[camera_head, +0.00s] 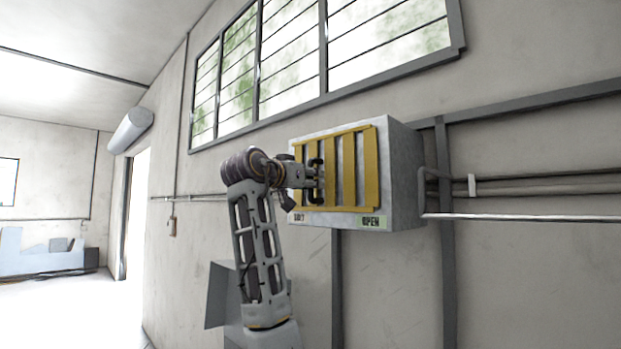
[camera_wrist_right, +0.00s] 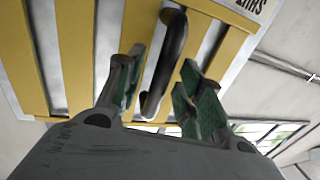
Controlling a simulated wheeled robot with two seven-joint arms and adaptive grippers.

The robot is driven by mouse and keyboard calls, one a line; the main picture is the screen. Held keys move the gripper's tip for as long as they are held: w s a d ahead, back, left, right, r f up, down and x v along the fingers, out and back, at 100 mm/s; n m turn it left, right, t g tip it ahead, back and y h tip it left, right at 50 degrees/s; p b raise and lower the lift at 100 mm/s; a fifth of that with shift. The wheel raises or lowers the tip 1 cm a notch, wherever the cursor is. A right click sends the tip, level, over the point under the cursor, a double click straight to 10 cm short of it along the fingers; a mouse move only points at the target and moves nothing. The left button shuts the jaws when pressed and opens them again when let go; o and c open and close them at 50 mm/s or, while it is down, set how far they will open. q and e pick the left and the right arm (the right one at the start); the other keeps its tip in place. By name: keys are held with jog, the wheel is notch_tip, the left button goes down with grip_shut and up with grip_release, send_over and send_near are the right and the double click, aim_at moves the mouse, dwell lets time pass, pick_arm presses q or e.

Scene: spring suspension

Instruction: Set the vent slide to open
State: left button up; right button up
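The vent (camera_head: 400,170) is a grey wall box with a yellow slatted slide (camera_head: 370,165) on its front. Grey strips show between the slats. A SHUT label (camera_head: 299,217) is at the lower left and a green OPEN label (camera_head: 371,222) at the lower right. A dark bar handle (camera_wrist_right: 172,50) stands on the slats, on the SHUT side. My right gripper (camera_head: 316,180) is at the handle. In the right wrist view its green-padded fingers (camera_wrist_right: 163,72) are apart, one on each side of the handle, with gaps showing. My left gripper is not in view.
A slatted window (camera_head: 320,50) is above the vent. Pipes (camera_head: 530,180) and a grey rail (camera_head: 520,103) run along the wall to the right. A grey upright (camera_head: 446,250) stands below the vent. A doorway (camera_head: 137,215) is far left.

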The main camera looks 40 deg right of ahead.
jog(key=shift+d, duration=0.25)
grip_shut()
dwell(0.3)
